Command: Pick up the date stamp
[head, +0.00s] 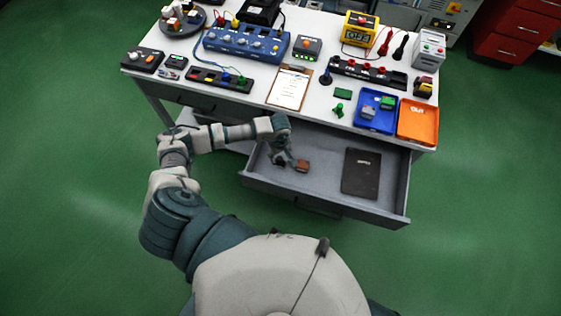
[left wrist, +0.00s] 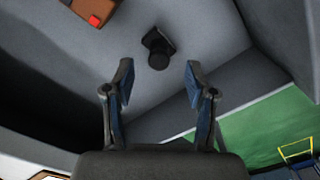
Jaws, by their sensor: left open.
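The open grey drawer (head: 326,187) under the bench holds a small black object with a round knob, which looks like the date stamp (left wrist: 158,48). It lies on the drawer floor, and in the head view it is hard to tell apart from the gripper. My left gripper (head: 281,153) reaches down into the drawer. In the left wrist view the left gripper (left wrist: 158,80) is open and empty, with the stamp beyond and between its fingertips, not visibly touched. My right gripper is not in view.
A brown block (head: 302,165) with a red patch lies beside the stamp. A black notebook (head: 361,173) lies at the drawer's right. The drawer walls surround the gripper. Above, the white bench (head: 240,104) carries instruments, a clipboard (head: 290,88), a blue tray (head: 360,122) and an orange tray (head: 418,122).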

